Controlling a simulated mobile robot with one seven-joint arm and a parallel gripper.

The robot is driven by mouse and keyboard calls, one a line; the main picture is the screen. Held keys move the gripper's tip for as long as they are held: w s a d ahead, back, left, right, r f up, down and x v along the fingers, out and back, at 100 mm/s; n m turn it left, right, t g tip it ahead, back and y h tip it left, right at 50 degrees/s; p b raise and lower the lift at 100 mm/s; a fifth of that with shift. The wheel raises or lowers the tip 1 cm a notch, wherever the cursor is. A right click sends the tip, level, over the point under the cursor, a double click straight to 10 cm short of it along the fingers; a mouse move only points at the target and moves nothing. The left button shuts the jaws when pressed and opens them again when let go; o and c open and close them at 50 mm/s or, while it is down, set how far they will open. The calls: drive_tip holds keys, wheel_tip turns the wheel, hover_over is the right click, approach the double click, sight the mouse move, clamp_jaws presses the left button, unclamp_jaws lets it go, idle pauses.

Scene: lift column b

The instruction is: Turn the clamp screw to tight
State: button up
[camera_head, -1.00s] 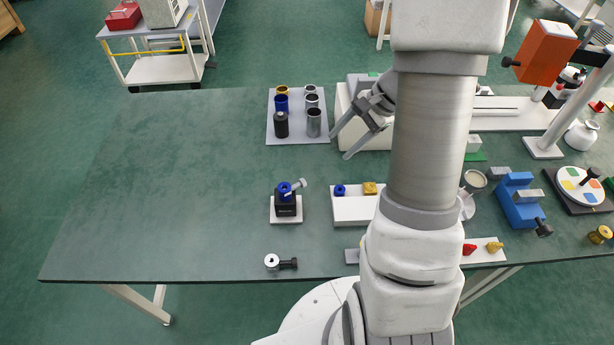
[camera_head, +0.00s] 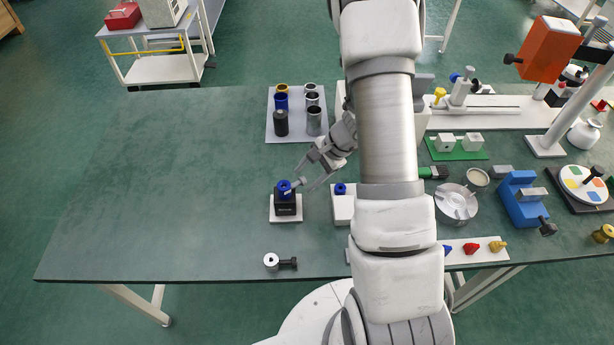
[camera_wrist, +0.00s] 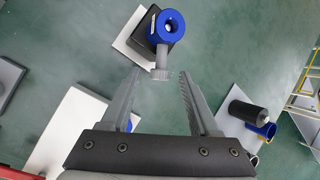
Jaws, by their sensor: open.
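The blue ring clamp (camera_head: 284,188) sits on a black block (camera_head: 286,207) on a white base plate (camera_head: 286,219) at the table's left middle. Its grey clamp screw (camera_head: 299,182) sticks out sideways toward my gripper. In the wrist view the clamp (camera_wrist: 163,23) is at the top, and the screw's knurled head (camera_wrist: 161,73) points down, between the fingertip ends. My gripper (camera_head: 304,179) is open, its fingers either side of the screw head with a visible gap. I cannot tell whether the fingers are level with the screw. How tight the screw is cannot be seen.
A grey tray (camera_head: 290,136) with several cylinders stands behind the clamp. A white block with a blue ring (camera_head: 340,188) is close on the right. A small silver collar with a black screw (camera_head: 272,262) lies in front. The table's left side is clear.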

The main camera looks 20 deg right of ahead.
drive_tip(key=shift+f, duration=0.2)
drive_tip(key=shift+c, duration=0.2)
clamp_jaws()
